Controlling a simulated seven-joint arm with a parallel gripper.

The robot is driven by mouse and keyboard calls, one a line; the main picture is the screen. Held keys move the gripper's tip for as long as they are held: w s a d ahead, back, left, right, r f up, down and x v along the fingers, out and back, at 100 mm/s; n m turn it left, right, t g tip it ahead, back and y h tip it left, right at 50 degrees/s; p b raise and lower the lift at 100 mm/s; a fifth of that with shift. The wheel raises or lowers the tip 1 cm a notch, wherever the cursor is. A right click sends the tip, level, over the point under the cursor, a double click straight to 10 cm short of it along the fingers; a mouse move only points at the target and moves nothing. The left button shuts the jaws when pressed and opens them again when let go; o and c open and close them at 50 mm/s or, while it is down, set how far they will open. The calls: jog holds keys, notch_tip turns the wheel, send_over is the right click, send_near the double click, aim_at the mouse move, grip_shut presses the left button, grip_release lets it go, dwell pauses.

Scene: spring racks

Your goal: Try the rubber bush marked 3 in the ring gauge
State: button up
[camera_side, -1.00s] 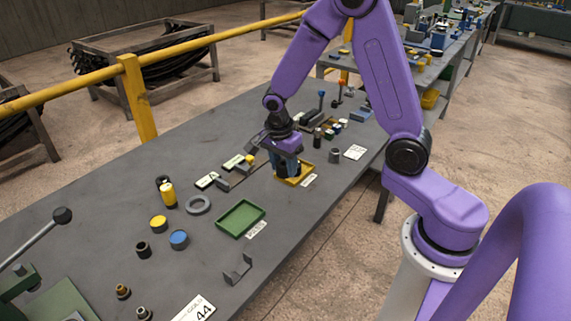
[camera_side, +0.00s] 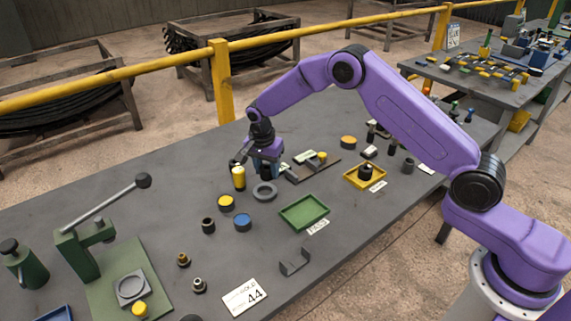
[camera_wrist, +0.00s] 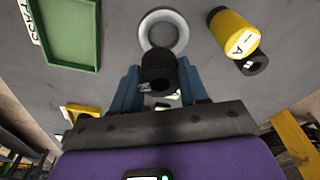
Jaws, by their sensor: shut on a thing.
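My gripper (camera_side: 265,168) is shut on a black rubber bush (camera_wrist: 157,66), held between its blue fingers in the wrist view. In the side view the bush shows only as a dark shape under the jaws; no mark on it is readable. The ring gauge (camera_side: 265,193), a flat grey ring, lies on the table just in front of my gripper. In the wrist view the ring gauge (camera_wrist: 179,40) appears just beyond the bush, which overlaps its near edge. The bush looks above the table and outside the hole, though its height is hard to judge.
A yellow cylinder (camera_side: 238,178) stands close left of my gripper, with another black bush (camera_wrist: 255,64) beside it. A green tray (camera_side: 303,213) labelled PASS lies to the right. A yellow tray (camera_side: 351,179) holds a black bush. A lever press (camera_side: 88,245) stands at left.

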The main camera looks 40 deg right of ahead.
jog(key=shift+w+a+f, duration=0.15)
jog(key=shift+w+a, duration=0.1)
jog(key=shift+a+f, duration=0.1)
jog(key=shift+f, duration=2.2)
jog(key=shift+f, duration=0.35)
dwell(0.5)
jog(key=o, duration=1.1)
jog(key=shift+o, duration=0.2)
notch_tip(320, 180, up, 17)
jog(key=s+a, duration=0.1)
jog(key=a, duration=0.1)
jog(key=shift+a, duration=0.15)
